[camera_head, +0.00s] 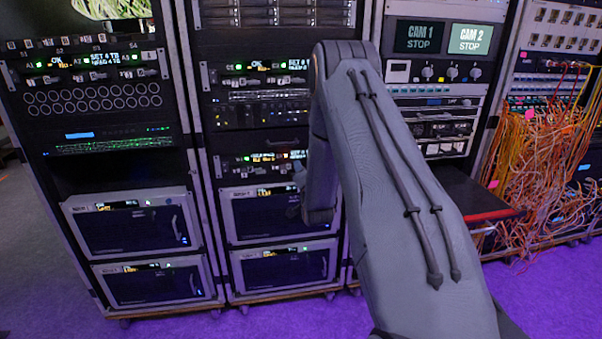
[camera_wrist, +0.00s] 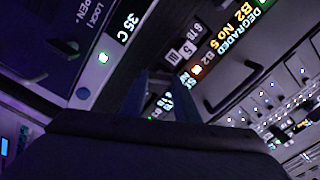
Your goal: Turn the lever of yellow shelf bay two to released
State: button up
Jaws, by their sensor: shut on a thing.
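My gripper (camera_wrist: 160,98) reaches up to a dark rack panel in the wrist view, with its two blue-grey fingers close together at the panel face. It is shut on a small part there, which I take to be the lever; the fingers and wrist hide it, so its angle cannot be told. Beside the fingers a display (camera_wrist: 237,28) shows amber text with "B2" and "DEGRADED". In the head view my arm hides most of the gripper, at the upper front of a drawer-like unit (camera_head: 270,222) in the middle rack. I cannot make out a yellow shelf marking.
A left rack (camera_head: 125,225) holds similar handled units. A panel with "LOCK" and "OPEN" print and a handle (camera_wrist: 85,70) is left in the wrist view. Loose orange cables (camera_head: 545,170) hang at the right rack. A red-edged dark ledge (camera_head: 480,205) juts out. The purple floor is clear in front.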

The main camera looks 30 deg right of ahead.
jog(key=m, duration=0.5)
jog(key=shift+f+m+b, duration=0.1)
jog(key=shift+m+b, duration=0.2)
dwell(0.5)
jog(key=o, duration=1)
jog(key=shift+o, duration=0.2)
jog(key=shift+s, duration=0.1)
jog(key=v, duration=0.7)
jog(key=shift+s+b, duration=0.3)
jog(key=shift+s, duration=0.05)
jog(key=shift+a, duration=0.1)
